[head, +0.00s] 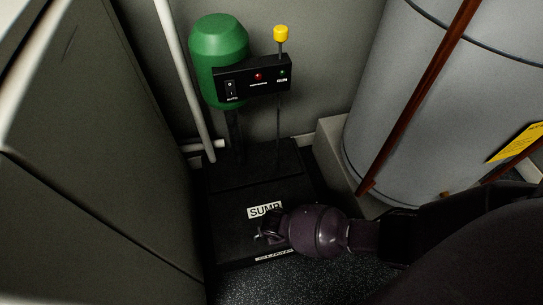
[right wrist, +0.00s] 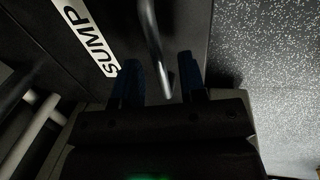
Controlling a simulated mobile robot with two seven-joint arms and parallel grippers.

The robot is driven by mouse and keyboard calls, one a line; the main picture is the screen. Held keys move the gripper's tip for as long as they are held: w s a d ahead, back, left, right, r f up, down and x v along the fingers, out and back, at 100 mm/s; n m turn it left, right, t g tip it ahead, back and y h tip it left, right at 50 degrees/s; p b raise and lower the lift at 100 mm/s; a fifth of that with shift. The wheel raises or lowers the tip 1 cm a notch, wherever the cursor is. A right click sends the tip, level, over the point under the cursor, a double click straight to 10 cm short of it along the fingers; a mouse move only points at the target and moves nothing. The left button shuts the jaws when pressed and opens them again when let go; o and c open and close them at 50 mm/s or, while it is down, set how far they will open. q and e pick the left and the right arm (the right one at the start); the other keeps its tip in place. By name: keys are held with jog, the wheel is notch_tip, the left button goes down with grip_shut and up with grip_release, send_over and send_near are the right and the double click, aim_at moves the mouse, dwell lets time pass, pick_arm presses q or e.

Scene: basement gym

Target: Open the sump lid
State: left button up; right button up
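The sump lid (head: 230,228) is a black flat panel at floor level, lying closed, with a white SUMP label (head: 264,209). My right gripper (head: 270,231) reaches in from the right and is low over the lid, just below the label. In the right wrist view the lid's curved metal handle (right wrist: 152,38) runs between the two blue fingers of my right gripper (right wrist: 160,73). The fingers are open, with a gap showing on both sides of the handle. In the head view the gripper hides part of the handle. My left gripper is not in view.
A green pump motor (head: 218,45) and a black control box (head: 252,78) with a yellow-topped rod (head: 281,34) stand behind the lid. A dark cabinet (head: 90,190) is close on the left. A grey tank (head: 415,100) with a brown pipe (head: 420,90) stands right.

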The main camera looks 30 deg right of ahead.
grip_shut()
jog(key=shift+w+r, duration=0.1)
jog(key=shift+r, duration=0.1)
